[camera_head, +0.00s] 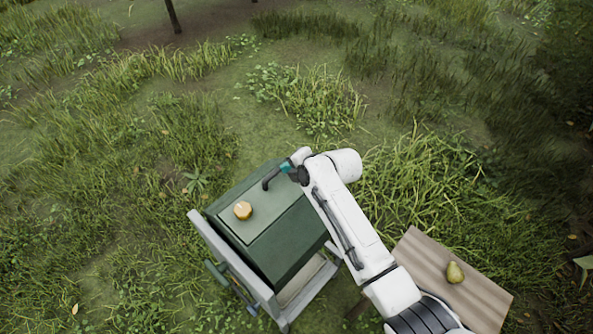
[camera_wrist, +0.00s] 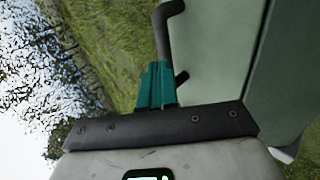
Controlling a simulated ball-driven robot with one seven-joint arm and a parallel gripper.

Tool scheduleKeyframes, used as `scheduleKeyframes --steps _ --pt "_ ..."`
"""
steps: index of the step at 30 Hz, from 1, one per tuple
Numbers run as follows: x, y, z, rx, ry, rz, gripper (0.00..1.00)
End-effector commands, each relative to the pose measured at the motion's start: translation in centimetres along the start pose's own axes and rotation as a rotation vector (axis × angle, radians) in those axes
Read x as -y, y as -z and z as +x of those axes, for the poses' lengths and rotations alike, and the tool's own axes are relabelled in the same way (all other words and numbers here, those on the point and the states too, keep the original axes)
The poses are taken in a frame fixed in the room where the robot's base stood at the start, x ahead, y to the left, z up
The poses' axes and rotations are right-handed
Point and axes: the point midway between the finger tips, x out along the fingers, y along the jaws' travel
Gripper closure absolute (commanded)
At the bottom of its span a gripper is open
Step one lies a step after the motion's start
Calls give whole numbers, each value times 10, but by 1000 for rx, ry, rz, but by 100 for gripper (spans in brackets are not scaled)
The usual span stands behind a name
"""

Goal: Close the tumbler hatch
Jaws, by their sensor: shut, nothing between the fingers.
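The tumbler (camera_head: 283,250) is a dark green box in a grey frame, left of my arm in the head view. Its lighter green hatch panel (camera_head: 252,202) carries a round orange-tan knob (camera_head: 243,210). The panel looks flat on the top; I cannot tell whether it is fully shut. My gripper (camera_head: 286,166), with teal fingers, is at the panel's far right edge. In the wrist view the teal fingers (camera_wrist: 155,86) are together.
A wooden board (camera_head: 425,265) with a pear (camera_head: 455,272) on it stands right of my arm. Grass surrounds the tumbler, with tall tufts (camera_head: 315,100) behind it.

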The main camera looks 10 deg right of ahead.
Motion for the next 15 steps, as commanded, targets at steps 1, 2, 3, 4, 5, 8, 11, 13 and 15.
scheduleKeyframes --steps 1,2,3,4,5,8,11,13,15 --pt "-1 0 6 -1 33 -4 100" --pt "-1 0 9 0 53 -5 100" --pt "-1 0 12 0 80 -4 100" --pt "-1 0 14 0 99 -3 100" --pt "-1 0 16 0 117 -2 100" --pt "1 0 22 0 144 0 100" --pt "1 0 26 -1 142 0 100" --pt "0 0 28 -1 141 0 100" --pt "0 0 30 -1 141 0 100"
